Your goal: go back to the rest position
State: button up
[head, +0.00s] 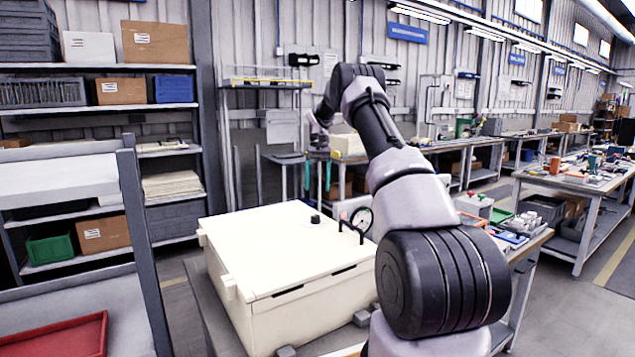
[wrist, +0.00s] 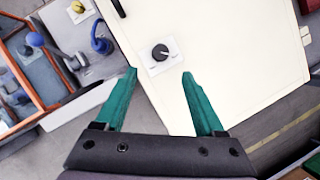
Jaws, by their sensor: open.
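My gripper (head: 317,178) hangs downward in the head view, above the far side of a large cream box and apart from it. In the wrist view its two teal fingers (wrist: 159,75) are spread apart with nothing between them. Beyond the fingertips is a black knob (wrist: 160,52) on a white plate. The cream box (wrist: 230,60) fills much of the wrist view. In the head view the box (head: 290,255) stands on a table, with a small black knob (head: 315,218) on its top. My arm arches up and over from the right.
A round gauge (head: 362,219) and a black handle sit at the box's right, partly behind my arm. Shelving (head: 100,70) with bins stands at the left. A red tray (head: 60,335) is at the lower left. Workbenches (head: 575,185) line the right; the aisle floor there is clear.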

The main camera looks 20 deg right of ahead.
jog(key=shift+w+r, duration=0.15)
jog(key=shift+r, duration=0.2)
jog(key=s+a+r+t+h, duration=0.1)
jog(key=s+a+r+t, duration=0.25)
jog(key=s+r, duration=0.6)
jog(key=s+a+r+t, duration=0.2)
jog(key=s+a+r, duration=0.3)
jog(key=s+r, duration=0.45)
jog(key=s+a+t, duration=0.2)
jog(key=s, duration=0.9)
jog(key=s+a+t, duration=0.3)
jog(key=s, duration=0.7)
jog(key=shift+s+f+t+y, duration=0.35)
jog(key=shift+s+y, duration=0.05)
